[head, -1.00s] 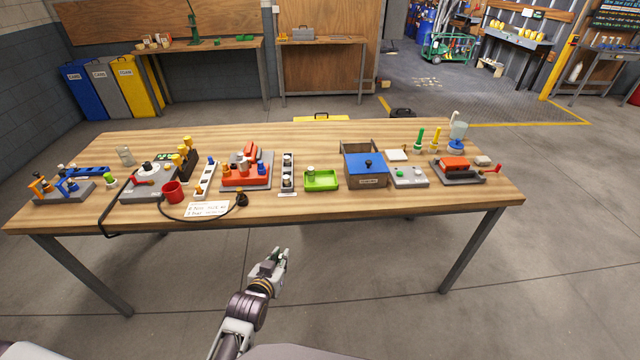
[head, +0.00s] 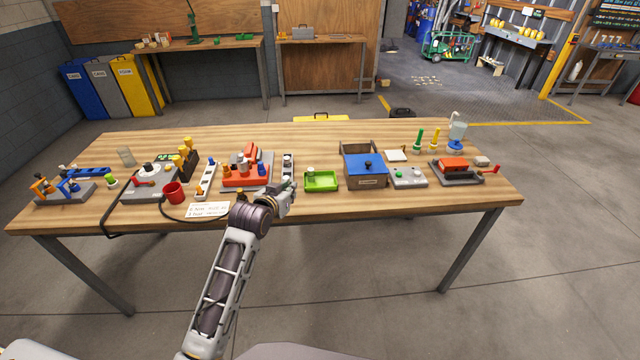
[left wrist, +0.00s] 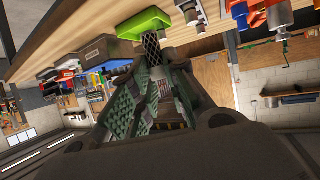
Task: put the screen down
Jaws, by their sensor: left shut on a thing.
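My left gripper (head: 287,197) is at the table's front edge, just left of the green tray (head: 321,181). In the left wrist view the left gripper (left wrist: 156,72) is shut on a small dark mesh piece, which I take to be the screen (left wrist: 152,45). The mesh sticks out past the fingertips, towards the green tray (left wrist: 143,22); its lower part is hidden between the fingers. In the head view I cannot make out the screen. My right gripper is in neither view.
Bare wood shows along the front.

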